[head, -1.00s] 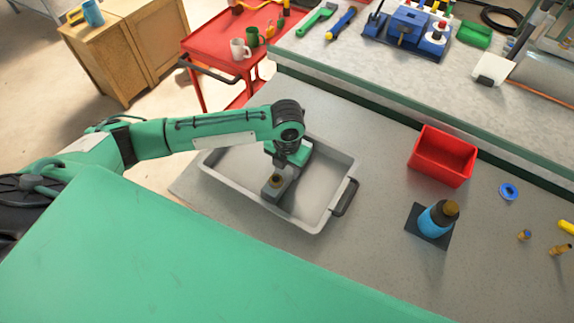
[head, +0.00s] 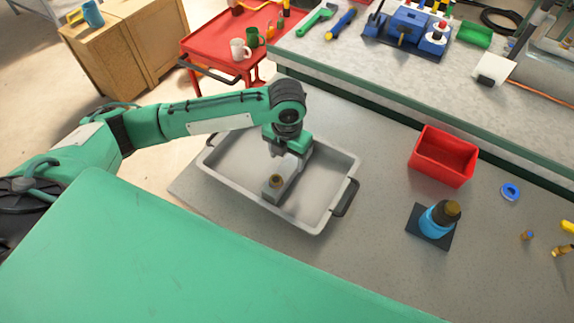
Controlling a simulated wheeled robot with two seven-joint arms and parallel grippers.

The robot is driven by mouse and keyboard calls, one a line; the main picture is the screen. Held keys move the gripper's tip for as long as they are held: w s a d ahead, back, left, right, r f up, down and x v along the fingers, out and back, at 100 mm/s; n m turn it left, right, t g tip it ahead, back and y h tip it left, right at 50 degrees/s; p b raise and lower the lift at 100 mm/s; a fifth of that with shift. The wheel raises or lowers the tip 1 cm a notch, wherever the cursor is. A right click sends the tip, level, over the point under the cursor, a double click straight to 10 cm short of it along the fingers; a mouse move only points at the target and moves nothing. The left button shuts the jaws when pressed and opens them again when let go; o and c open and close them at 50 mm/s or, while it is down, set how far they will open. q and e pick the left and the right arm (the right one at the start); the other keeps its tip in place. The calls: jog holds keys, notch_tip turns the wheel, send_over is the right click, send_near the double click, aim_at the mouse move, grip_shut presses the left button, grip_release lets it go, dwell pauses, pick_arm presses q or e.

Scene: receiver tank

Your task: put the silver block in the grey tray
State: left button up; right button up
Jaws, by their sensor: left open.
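The grey tray (head: 335,209) lies on the grey bench at the middle of the view, with dark handles on its sides. The silver block (head: 285,184) is inside the tray, resting on its floor as far as I can see. It is long and grey with a round brass-coloured piece near its front end. My left gripper (head: 288,156) points down over the far part of the block, open. The gripper and arm hide the far part of the block, and I cannot tell whether the fingers touch it. My right gripper is out of view.
A red bin (head: 444,156) and a blue bottle (head: 438,220) on a dark mat stand right of the tray. A blue ring (head: 510,192) and small brass parts lie farther right. A raised shelf with tools runs behind. A red cart (head: 222,45) stands at the back left.

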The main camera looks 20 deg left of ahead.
aim_at(287, 168)
pick_arm(q)
notch_tip(287, 168, up, 7)
jog(key=shift+b, duration=0.3)
jog(key=shift+f, duration=0.2)
